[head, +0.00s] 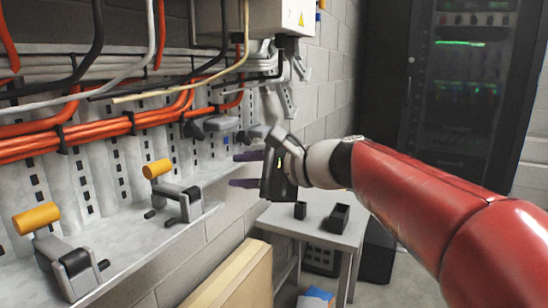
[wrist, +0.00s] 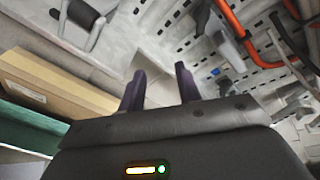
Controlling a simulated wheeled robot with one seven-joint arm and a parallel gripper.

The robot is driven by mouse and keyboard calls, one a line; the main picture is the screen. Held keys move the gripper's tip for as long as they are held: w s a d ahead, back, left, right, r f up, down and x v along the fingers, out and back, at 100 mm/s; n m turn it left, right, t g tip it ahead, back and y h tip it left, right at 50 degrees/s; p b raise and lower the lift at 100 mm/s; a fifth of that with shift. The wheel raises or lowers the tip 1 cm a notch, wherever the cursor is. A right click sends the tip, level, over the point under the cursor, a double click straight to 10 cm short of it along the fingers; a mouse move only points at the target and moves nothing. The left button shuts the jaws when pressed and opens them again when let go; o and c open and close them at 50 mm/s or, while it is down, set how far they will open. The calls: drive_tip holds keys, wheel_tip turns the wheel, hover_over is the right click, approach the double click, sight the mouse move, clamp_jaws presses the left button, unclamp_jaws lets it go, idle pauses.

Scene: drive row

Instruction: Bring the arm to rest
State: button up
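My gripper (head: 240,169) is at the end of my red arm, in the middle of the head view. It is held in the air over the small grey table and points left toward the metal panel. In the wrist view its two dark fingers (wrist: 159,88) stand apart with nothing between them. A grey clamp-like device (head: 180,198) with an orange handle stands on the ledge to the left of my gripper. A second one (head: 70,262) with an orange handle stands nearer, at the lower left.
Orange, black and grey cables (head: 90,135) run along the perforated panel. A small table (head: 318,228) bears two black open-topped holders. A cardboard box (head: 232,275) stands below the ledge. A dark server cabinet (head: 465,90) is at the back right. A grey box (head: 258,18) hangs above.

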drive_tip(key=s+d+f+n+h, duration=1.2)
drive_tip(key=s+d+f, duration=0.9)
drive_tip(key=d+f, duration=0.2)
drive_tip(key=shift+s+d+f+g+h, duration=0.3)
drive_tip(key=shift+d+f+g+h, duration=0.1)
drive_tip(key=shift+d+h, duration=0.5)
drive_tip(key=shift+r, duration=0.1)
